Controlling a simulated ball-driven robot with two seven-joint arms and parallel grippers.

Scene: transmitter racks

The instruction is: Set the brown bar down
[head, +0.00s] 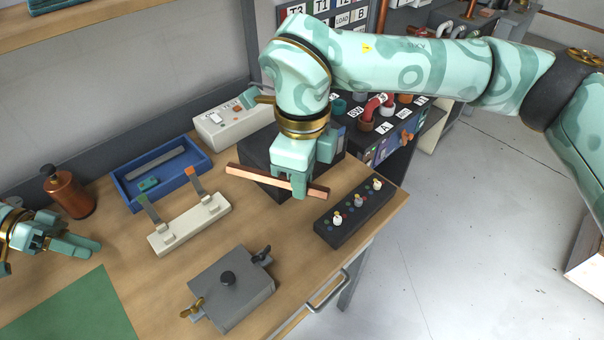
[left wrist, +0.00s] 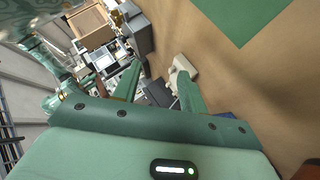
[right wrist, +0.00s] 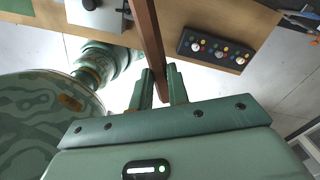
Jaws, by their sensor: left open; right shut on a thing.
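The brown bar (head: 262,178) is a long, thin, copper-brown strip in the head view. My right gripper (head: 303,188) is shut on it, nearer the bar's right end. The bar appears to be held above the bench, in front of a dark box. In the right wrist view the bar (right wrist: 149,45) runs up from between the fingers of my right gripper (right wrist: 161,82). My left gripper (head: 88,246) is open and empty at the left of the head view, above the bench. Its two fingers also show apart in the left wrist view (left wrist: 158,82).
On the wooden bench are a blue tray (head: 118,182), a cream stand with two upright levers (head: 190,229), a grey lidded box (head: 230,290), a black switch panel (head: 355,212), a copper bottle (head: 68,192) and a green mat (head: 70,310). Bare wood lies between several of them.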

